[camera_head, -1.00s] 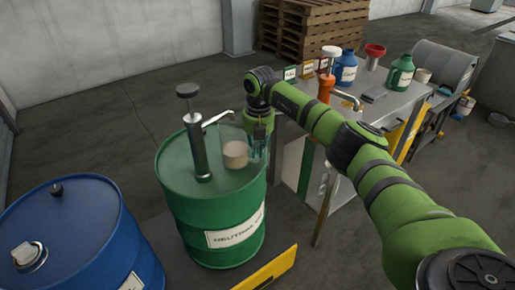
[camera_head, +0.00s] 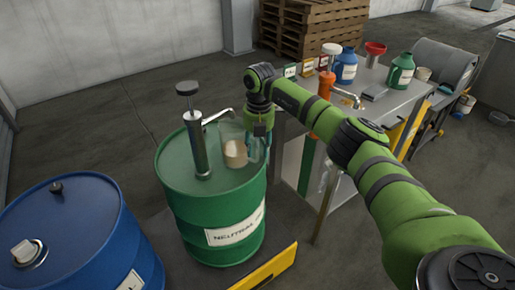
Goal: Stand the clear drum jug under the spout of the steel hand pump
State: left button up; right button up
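The steel hand pump (camera_head: 198,145) stands upright on the green drum (camera_head: 225,205), with its thin spout (camera_head: 218,117) reaching to the right. A small pale tan vessel, which looks like the drum jug (camera_head: 235,154), stands on the drum top below the spout's end, near the drum's right rim. I cannot tell if it is exactly under the outlet. My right gripper (camera_head: 259,152) points down just right of the jug, over the drum's rim. Its fingers look spread, with no held object clearly visible. My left gripper is out of view.
A blue drum (camera_head: 75,235) stands at the front left. A grey bench (camera_head: 395,100) behind my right arm carries an orange pump (camera_head: 326,85), a blue jug (camera_head: 345,68), a green jug (camera_head: 400,72) and a red funnel (camera_head: 375,50). Pallets (camera_head: 310,28) stand behind.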

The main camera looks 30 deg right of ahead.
notch_tip(320, 180, up, 11)
jog(key=shift+s+d+r, duration=0.1)
jog(key=shift+s, duration=0.05)
dwell(0.5)
